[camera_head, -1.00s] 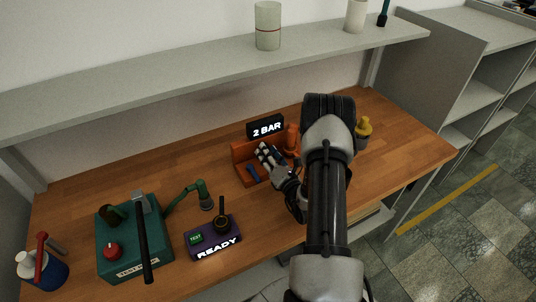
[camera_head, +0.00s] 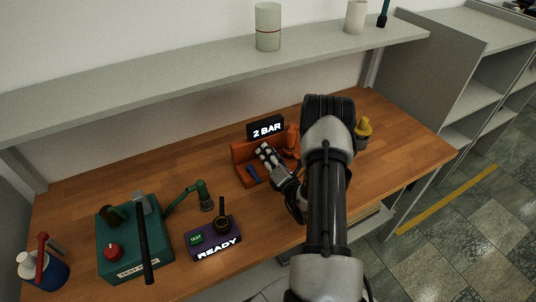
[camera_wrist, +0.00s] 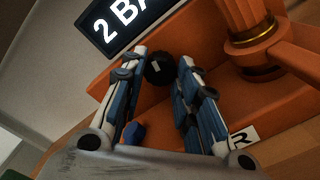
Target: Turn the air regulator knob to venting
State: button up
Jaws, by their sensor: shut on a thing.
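The air regulator is an orange unit (camera_head: 241,153) with a small black display (camera_head: 265,128) reading "2 BAR" behind it. In the wrist view, a dark round knob (camera_wrist: 158,70) with a white mark sits on its orange back wall, between my fingertips. My gripper (camera_head: 264,152) is shut on this knob; it also shows in the wrist view (camera_wrist: 162,66) with a blue-and-white finger on each side. The fingers hide the knob in the head view. A blue part (camera_head: 253,173) stands on the unit's base, below the fingers.
An orange post (camera_head: 291,140) rises at the unit's right side. A yellow-topped bottle (camera_head: 363,129) stands further right. A teal machine (camera_head: 130,240) and a purple box (camera_head: 212,240) reading "READY" are at left. A grey shelf (camera_head: 190,80) runs above the bench.

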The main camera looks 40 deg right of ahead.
jog(key=m, duration=0.4)
jog(key=shift+m+p, duration=0.3)
jog(key=shift+p, duration=0.05)
jog(key=m, duration=0.3)
jog(key=shift+m+p, duration=0.3)
jog(key=shift+m, duration=0.1)
jog(key=m, duration=0.3)
jog(key=shift+m+p, duration=0.5)
jog(key=shift+m, duration=1.5)
jog(key=o, duration=0.8)
jog(key=shift+c, duration=0.2)
